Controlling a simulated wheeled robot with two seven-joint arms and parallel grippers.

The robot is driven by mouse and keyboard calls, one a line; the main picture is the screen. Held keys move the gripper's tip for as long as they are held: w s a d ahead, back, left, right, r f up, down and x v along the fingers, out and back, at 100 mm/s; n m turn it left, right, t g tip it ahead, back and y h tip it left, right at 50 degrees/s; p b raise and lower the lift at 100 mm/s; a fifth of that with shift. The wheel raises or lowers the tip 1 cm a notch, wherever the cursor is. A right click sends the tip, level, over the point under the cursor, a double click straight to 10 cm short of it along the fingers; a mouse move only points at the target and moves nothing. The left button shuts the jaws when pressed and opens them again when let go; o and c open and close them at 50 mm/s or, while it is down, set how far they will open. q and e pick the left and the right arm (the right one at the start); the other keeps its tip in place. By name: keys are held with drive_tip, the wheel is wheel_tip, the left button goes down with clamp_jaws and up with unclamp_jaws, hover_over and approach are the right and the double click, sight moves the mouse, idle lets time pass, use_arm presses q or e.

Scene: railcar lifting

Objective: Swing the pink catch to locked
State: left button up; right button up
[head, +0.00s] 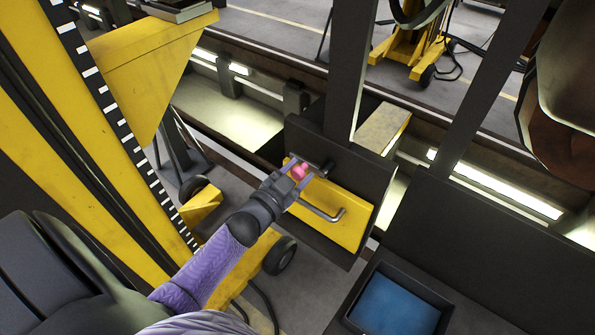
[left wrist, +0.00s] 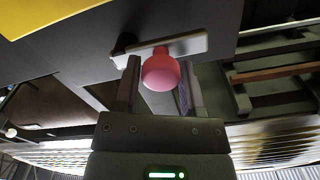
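The pink catch (head: 299,170) is a small pink knob at the upper left of a yellow panel (head: 345,205) on a dark box. In the left wrist view the knob (left wrist: 161,71) is round, on a flat grey bar (left wrist: 190,46) that reaches out from a dark pivot. My left gripper (head: 300,177) is at the knob. Its two fingers (left wrist: 158,88) stand apart on either side of the knob, with gaps visible, so it looks open around it. My right gripper is not in view.
A bent grey handle (head: 322,213) sits on the yellow panel just below the gripper. A dark post (head: 350,70) rises from the box. A yellow lifting column (head: 75,130) stands at the left. A blue-bottomed tray (head: 395,305) is at the lower right.

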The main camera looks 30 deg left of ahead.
use_arm(q)
clamp_jaws()
idle(1.1)
